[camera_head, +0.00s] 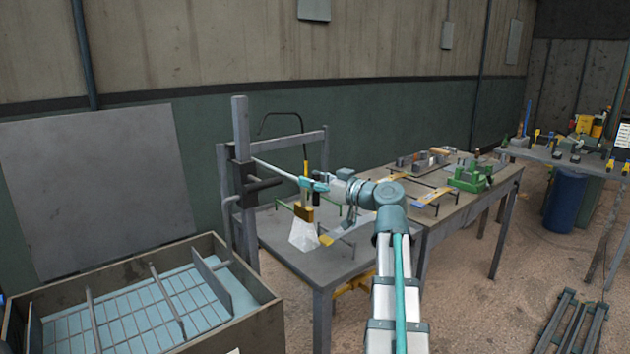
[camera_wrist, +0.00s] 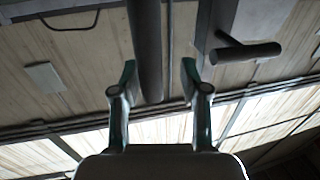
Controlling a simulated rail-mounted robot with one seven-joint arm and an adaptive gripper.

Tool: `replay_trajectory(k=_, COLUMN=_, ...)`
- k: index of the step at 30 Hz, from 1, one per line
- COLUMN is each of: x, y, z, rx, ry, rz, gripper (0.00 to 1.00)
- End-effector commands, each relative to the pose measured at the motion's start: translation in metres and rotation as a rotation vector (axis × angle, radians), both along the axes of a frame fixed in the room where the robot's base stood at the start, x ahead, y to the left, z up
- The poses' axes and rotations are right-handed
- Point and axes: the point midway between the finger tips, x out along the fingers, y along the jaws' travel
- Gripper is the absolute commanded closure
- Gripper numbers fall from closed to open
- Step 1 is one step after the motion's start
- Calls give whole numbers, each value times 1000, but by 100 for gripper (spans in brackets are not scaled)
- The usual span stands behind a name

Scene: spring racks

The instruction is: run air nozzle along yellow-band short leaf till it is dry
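In the head view my gripper (camera_head: 318,185), with teal fingers, is over the near table at the yellow-and-black air nozzle (camera_head: 305,163). In the wrist view its fingers (camera_wrist: 157,75) stand either side of a dark cylindrical handle (camera_wrist: 148,45). It looks shut on this handle, though a gap shows at the right finger. A brass-coloured block (camera_head: 303,214) is at the nozzle's lower end. A whitish cone (camera_head: 303,236), like a spray, spreads below it. A leaf with a yellow end (camera_head: 327,240) lies just right of the cone. Its wetness cannot be seen.
A grey post (camera_head: 241,140) with a dark handle stands left of my gripper. Low green rack posts (camera_head: 283,207) are on the near table. More leaves (camera_head: 393,180) and a green fixture (camera_head: 470,178) are farther right. A partitioned bin (camera_head: 255,328) stands at lower left.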

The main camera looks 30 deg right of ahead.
Motion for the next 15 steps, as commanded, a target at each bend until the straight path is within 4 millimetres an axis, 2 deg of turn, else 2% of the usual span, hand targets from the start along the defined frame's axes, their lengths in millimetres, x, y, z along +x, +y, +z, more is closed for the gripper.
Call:
replay_trajectory(k=10, x=-2, y=-3, z=0, rx=-1, ry=-1, rz=-5, gripper=52)
replay_trajectory(k=15, x=-19, y=-8, z=0, rx=-1, ry=-1, rz=-7, gripper=52)
